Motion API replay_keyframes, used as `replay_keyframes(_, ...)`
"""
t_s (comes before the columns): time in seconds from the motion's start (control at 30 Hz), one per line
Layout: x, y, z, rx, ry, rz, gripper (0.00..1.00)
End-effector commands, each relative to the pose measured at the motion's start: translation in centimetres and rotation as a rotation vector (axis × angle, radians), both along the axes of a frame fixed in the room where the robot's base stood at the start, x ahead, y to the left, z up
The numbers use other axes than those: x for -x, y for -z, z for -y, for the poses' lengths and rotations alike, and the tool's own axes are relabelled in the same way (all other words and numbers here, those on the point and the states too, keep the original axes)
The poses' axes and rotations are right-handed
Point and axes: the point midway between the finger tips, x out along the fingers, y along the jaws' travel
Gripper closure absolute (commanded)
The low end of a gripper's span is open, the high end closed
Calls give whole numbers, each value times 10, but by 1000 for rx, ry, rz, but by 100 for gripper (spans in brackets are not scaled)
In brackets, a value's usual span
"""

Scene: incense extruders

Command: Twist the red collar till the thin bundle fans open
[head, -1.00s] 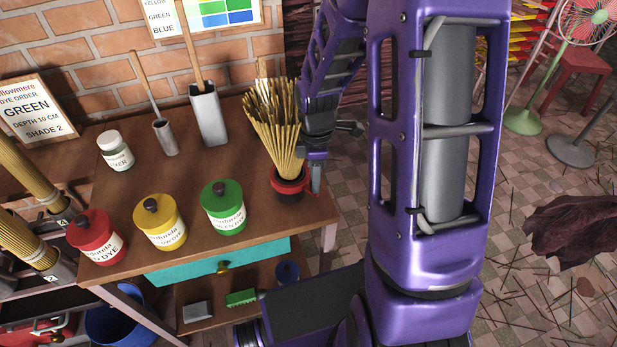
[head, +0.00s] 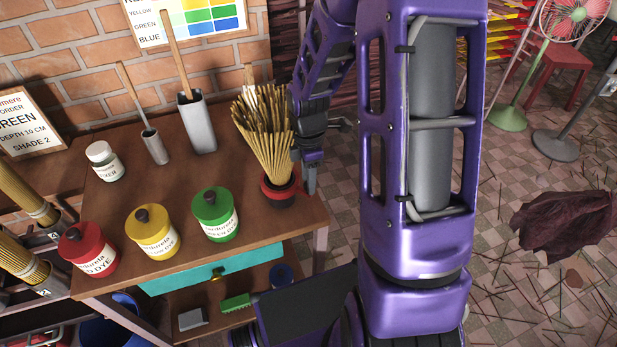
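The bundle of thin tan sticks (head: 262,130) stands on the right side of the wooden table. It is narrow at the base and spread wide at the top. The red collar (head: 278,190) is a ring around the dark base of the bundle. My gripper (head: 310,180) points down just right of the collar, close beside it. A gap or contact between them cannot be made out. The fingers are small and partly overlapped, so their opening is unclear.
Green (head: 215,214), yellow (head: 152,232) and red (head: 88,250) dye jars line the table's front. A white jar (head: 105,160), a small metal cup (head: 154,146) and a taller metal holder (head: 197,122) stand behind. A brick wall (head: 70,60) closes the back.

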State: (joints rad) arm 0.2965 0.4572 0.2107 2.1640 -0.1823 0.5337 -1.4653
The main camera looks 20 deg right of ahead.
Motion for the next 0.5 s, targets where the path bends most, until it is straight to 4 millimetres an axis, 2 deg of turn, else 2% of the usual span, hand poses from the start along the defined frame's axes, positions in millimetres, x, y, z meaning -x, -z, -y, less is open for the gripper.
replay_keyframes(0.03, 0, 0, 0, 0, 0, 0, 47)
replay_keyframes(0.1, 0, 0, 0, 0, 0, -1, 39)
replay_keyframes(0.37, 1, 0, 0, 0, 1, -2, 39)
replay_keyframes(0.5, 0, -9, 0, 0, 1, -1, 39)
